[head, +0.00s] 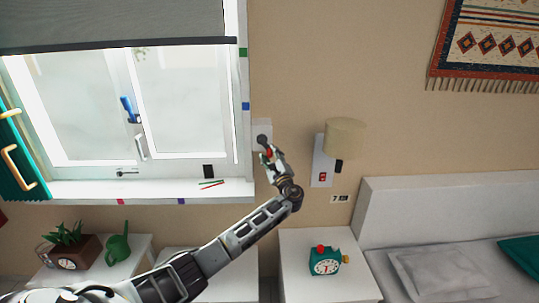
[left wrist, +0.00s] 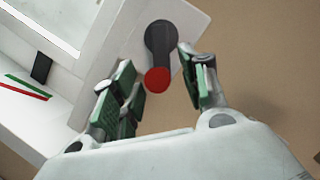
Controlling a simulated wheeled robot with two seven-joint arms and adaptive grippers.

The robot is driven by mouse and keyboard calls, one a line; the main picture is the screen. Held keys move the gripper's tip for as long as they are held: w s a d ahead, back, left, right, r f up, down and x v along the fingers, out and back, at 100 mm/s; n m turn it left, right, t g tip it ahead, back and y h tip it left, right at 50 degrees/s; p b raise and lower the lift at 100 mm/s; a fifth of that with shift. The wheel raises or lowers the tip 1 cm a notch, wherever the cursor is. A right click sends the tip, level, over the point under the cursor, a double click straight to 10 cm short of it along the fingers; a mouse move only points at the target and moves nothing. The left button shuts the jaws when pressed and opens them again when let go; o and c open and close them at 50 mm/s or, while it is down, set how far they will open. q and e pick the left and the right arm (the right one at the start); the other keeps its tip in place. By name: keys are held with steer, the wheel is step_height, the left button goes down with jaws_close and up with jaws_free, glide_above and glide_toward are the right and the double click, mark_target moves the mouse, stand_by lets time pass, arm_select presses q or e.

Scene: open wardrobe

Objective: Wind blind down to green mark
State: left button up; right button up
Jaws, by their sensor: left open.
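The grey blind (head: 110,20) hangs over the top of the window, with its dark bottom bar (head: 120,46) slightly above the green mark (head: 243,52) on the right window frame in the head view. The dark winding crank (left wrist: 160,38) is on a white wall plate (left wrist: 125,38), with its red knob (left wrist: 157,80) at the lower end. My left gripper (head: 270,160) is at the crank, open. In the left wrist view its green-padded fingers (left wrist: 160,88) stand on either side of the red knob, with gaps visible. My right gripper is not in view.
A blue mark (head: 245,106) is lower on the frame. A wall lamp (head: 344,138) is close right of my left gripper. Below are a nightstand with a green clock (head: 325,261), a bed (head: 440,210), and a watering can (head: 118,244).

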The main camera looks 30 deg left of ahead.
arm_select(q)
steer(key=v, duration=1)
steer(key=shift+s+d, duration=0.2)
steer(key=shift+s, duration=0.05)
steer(key=shift+f, duration=0.2)
